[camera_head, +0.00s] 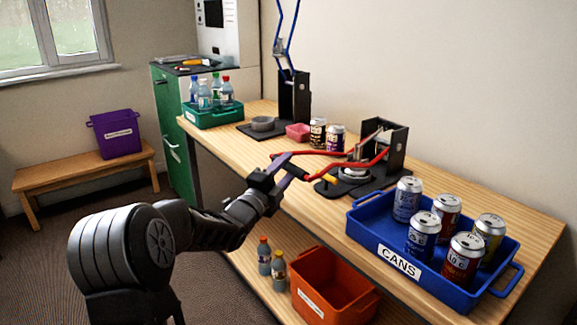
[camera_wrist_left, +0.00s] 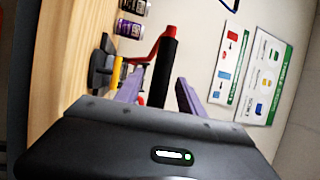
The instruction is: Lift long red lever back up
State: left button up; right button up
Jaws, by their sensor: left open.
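The can press (camera_head: 395,150) stands on the table with its long red lever (camera_head: 322,153) lowered, its two red arms running roughly level towards me. A black crossbar handle (camera_head: 291,166) joins their ends; it also shows in the left wrist view (camera_wrist_left: 164,70). My left gripper (camera_head: 284,171) is open at the handle. In the wrist view its purple fingers (camera_wrist_left: 158,94) stand on either side of the handle's lower end; I cannot tell whether they touch it. My right gripper is out of view.
A blue CANS tray (camera_head: 361,228) with several cans is right of the press. Behind stand two cans (camera_head: 335,138), a pink tub (camera_head: 298,132) and a second press with a raised blue lever (camera_head: 293,95). An orange bin (camera_head: 318,300) and two bottles (camera_head: 264,257) are below.

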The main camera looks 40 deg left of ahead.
pick_arm(q)
jog(key=shift+w+a+r, duration=0.1)
jog(key=shift+w+r, duration=0.05)
jog(key=shift+w, duration=0.65)
grip_shut()
dwell(0.9)
